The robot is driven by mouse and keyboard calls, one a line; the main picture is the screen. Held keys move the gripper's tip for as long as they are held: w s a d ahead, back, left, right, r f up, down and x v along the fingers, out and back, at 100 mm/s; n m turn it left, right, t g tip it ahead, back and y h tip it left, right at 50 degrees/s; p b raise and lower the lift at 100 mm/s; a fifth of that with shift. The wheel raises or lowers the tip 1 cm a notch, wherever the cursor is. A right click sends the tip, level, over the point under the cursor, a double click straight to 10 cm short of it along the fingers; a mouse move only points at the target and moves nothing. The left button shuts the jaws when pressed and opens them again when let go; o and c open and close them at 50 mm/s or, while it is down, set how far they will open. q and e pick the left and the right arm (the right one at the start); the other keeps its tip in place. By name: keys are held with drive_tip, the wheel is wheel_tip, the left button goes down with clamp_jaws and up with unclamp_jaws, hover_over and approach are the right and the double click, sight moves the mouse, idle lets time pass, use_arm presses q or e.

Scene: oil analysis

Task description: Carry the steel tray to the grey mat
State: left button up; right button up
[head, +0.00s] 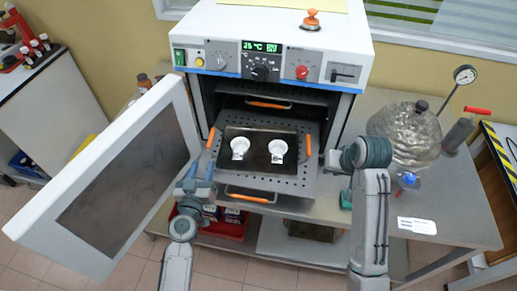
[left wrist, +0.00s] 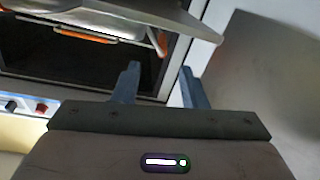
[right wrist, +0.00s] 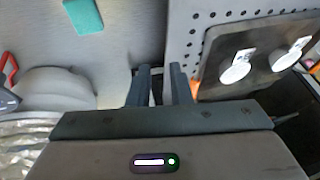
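The dark steel tray (head: 258,160) lies on a perforated pulled-out shelf (head: 300,186) and carries two white cups (head: 240,148) (head: 277,151). Orange handles (head: 210,138) (head: 308,146) stand at its left and right sides. My left gripper (head: 197,172) is below and left of the left handle; its fingers (left wrist: 158,85) are spread and empty. My right gripper (head: 334,160) is just right of the right handle. Its fingers (right wrist: 161,85) are slightly apart beside the tray's right side, with no clear grasp. I cannot identify the grey mat with certainty.
The oven door (head: 115,180) hangs open at the left; the oven (head: 270,60) stands behind. A large glass vessel (head: 405,135) and a blue-topped item (head: 408,180) are at the right. The grey bench (head: 450,205) has clear room at its front right. A striped-edge surface (head: 500,150) is far right.

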sight(209, 141)
use_arm(q)
drive_tip(key=shift+w+a, duration=0.1)
drive_tip(key=shift+s+r, duration=0.1)
drive_tip(key=shift+s, duration=0.1)
use_arm(e)
drive_tip(key=shift+s+r, duration=0.1)
drive_tip(key=shift+r, duration=0.15)
